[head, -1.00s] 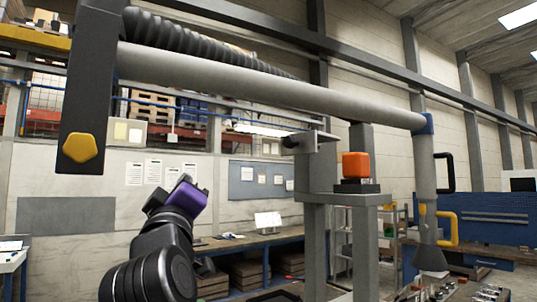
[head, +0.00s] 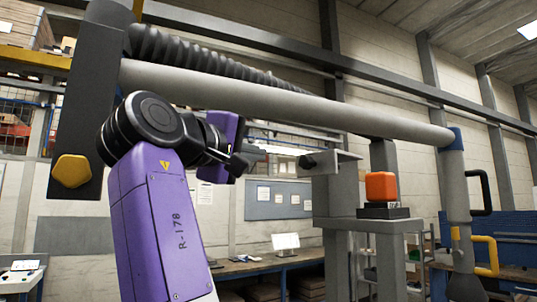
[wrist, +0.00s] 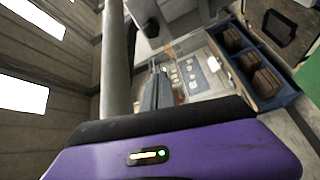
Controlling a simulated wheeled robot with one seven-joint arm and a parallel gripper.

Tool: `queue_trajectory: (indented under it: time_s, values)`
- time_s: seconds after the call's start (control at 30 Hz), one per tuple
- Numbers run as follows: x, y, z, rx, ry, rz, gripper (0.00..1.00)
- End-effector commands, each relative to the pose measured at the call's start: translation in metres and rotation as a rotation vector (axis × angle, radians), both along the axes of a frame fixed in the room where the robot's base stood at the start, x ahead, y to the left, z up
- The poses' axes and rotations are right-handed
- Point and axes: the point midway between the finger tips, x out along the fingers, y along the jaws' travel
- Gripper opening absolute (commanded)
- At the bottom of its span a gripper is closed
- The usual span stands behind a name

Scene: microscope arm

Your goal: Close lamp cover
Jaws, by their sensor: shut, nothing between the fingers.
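No part in view can be told for sure as the lamp cover. A long pale tube (head: 290,98) runs from a dark upright block (head: 88,110) at the left to a hanging end piece (head: 456,205) with a black and a yellow handle at the right. The tube also shows in the wrist view (wrist: 117,55). My gripper (head: 246,158), on a purple wrist, is just below the tube in the head view, pointing right. It is shut and empty. The wrist view shows its purple housing.
A ribbed black hose (head: 200,58) lies along the tube. An orange block (head: 380,186) on a black base stands on a grey post structure (head: 340,210) right of my gripper. A workbench (head: 285,262) is behind. Open air lies between gripper and post.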

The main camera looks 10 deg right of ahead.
Motion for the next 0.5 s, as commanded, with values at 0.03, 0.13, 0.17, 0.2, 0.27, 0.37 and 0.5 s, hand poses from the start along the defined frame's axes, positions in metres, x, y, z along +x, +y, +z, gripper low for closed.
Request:
queue_trajectory:
  time_s: [0.03, 0.13, 0.17, 0.2, 0.27, 0.37, 0.5]
  values:
    - [0.005, -0.006, 0.004, -0.001, 0.0, -0.002, 0.0]
    - [0.018, -0.018, 0.007, 0.0, 0.0, -0.002, 0.0]
    - [0.022, -0.022, 0.007, 0.0, 0.0, -0.002, 0.0]
    - [0.028, -0.027, 0.008, 0.001, 0.001, -0.001, 0.0]
    - [0.036, -0.035, 0.009, 0.001, -0.001, -0.001, 0.0]
    - [0.049, -0.047, 0.01, 0.001, 0.0, 0.0, 0.0]
    - [0.065, -0.062, 0.011, 0.0, 0.0, 0.0, 0.0]
